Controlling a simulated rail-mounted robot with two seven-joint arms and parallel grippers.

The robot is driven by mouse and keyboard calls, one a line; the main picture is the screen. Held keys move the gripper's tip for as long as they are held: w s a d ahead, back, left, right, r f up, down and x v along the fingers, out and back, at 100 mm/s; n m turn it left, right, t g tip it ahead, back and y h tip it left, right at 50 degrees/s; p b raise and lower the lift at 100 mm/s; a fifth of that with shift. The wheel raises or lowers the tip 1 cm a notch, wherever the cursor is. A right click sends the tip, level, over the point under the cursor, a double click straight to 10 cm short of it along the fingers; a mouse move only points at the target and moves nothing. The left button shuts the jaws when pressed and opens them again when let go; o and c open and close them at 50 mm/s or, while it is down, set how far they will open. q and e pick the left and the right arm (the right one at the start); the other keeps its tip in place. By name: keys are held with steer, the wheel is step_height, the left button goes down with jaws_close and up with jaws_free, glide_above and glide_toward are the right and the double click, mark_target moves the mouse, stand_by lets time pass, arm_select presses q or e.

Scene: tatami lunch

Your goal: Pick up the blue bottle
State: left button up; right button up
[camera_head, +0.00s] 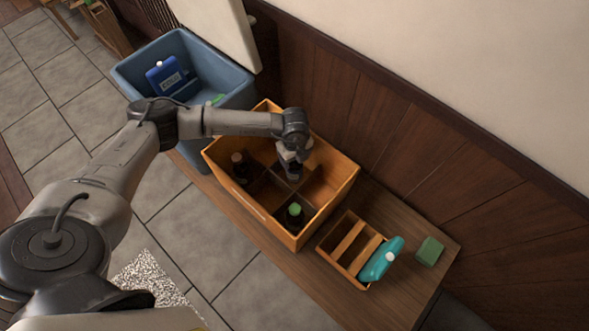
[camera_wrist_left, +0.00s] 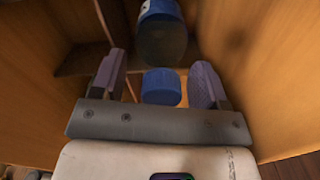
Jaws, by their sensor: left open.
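A bottle with a blue cap (camera_wrist_left: 161,87) and a dark body with a blue band (camera_wrist_left: 160,12) stands in a compartment of the wooden crate (camera_head: 335,193). In the left wrist view the cap is between my two fingers, with gaps on both sides. My left gripper (camera_head: 291,166) is open and points down into the crate's far compartment; in the left wrist view its fingers (camera_wrist_left: 160,85) flank the cap. In the head view the gripper hides most of this bottle. My right gripper is not in view.
A dark bottle (camera_head: 240,168) and a green-capped bottle (camera_head: 294,216) stand in other compartments. A blue bin (camera_head: 130,72) holding a blue container (camera_head: 165,82) is behind left. A small wooden box (camera_head: 333,257), a teal bottle (camera_head: 378,262) and a green block (camera_head: 429,251) are right.

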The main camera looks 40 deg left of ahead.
arm_select(q)
steer(key=shift+c, duration=0.4)
steer(key=shift+r, duration=0.1)
jaws_close()
